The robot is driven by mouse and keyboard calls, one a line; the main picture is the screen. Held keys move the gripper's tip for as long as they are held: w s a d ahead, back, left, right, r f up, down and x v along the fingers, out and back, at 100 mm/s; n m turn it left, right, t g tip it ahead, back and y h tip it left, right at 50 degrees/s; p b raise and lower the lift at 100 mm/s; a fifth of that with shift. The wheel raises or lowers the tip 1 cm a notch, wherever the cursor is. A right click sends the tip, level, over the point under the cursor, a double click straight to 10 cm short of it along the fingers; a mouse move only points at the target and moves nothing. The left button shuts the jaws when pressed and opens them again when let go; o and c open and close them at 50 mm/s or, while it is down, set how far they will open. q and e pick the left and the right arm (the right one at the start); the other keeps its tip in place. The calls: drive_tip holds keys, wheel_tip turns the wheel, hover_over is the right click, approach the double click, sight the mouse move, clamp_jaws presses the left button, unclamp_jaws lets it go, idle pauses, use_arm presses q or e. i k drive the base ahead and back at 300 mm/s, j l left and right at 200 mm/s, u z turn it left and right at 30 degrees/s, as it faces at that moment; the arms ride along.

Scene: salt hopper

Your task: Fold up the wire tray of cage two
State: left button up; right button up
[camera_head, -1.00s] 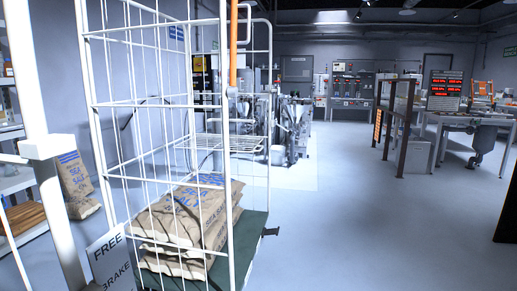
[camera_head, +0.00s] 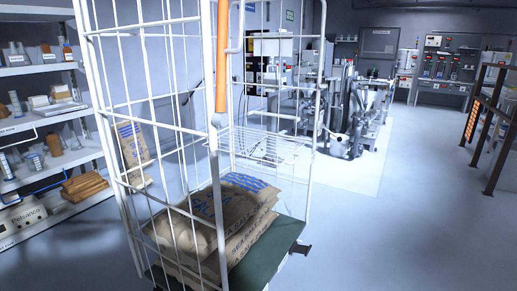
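A tall white wire cage (camera_head: 172,128) stands close in front of me, left of centre. Its wire tray (camera_head: 262,146) juts out roughly level inside the cage at mid height. Brown salt sacks (camera_head: 225,213) with blue print lie stacked on the green base (camera_head: 283,240) below the tray. An orange bar (camera_head: 222,60) hangs upright on the near post. Neither of my grippers is in view. I cannot read a number on this cage.
Shelves (camera_head: 35,70) with boxes, jars and bottles line the left wall. Another sack (camera_head: 131,150) shows behind the cage mesh. Machinery (camera_head: 350,110) stands behind on a pale floor area. Brown railing posts (camera_head: 490,100) are at the right. The floor right of the cage is clear.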

sight(298, 156)
drive_tip(key=i+l+u, duration=0.2)
drive_tip(key=l, duration=0.2)
drive_tip(key=i+l+u, duration=0.15)
drive_tip(key=l, duration=0.25)
drive_tip(key=i+l+u, duration=0.2)
drive_tip(key=l, duration=0.2)
drive_tip(key=i+l+u, duration=0.2)
drive_tip(key=l, duration=0.25)
drive_tip(key=l+u, duration=0.2)
drive_tip(key=l, duration=0.3)
drive_tip(key=i+l+u, duration=0.15)
drive_tip(key=l, duration=0.35)
drive_tip(key=i+l+u, duration=0.2)
drive_tip(key=l, duration=0.15)
drive_tip(key=i+l+u, duration=0.2)
drive_tip(key=l, duration=0.15)
drive_tip(key=i+l+u, duration=0.15)
drive_tip(key=l, duration=0.2)
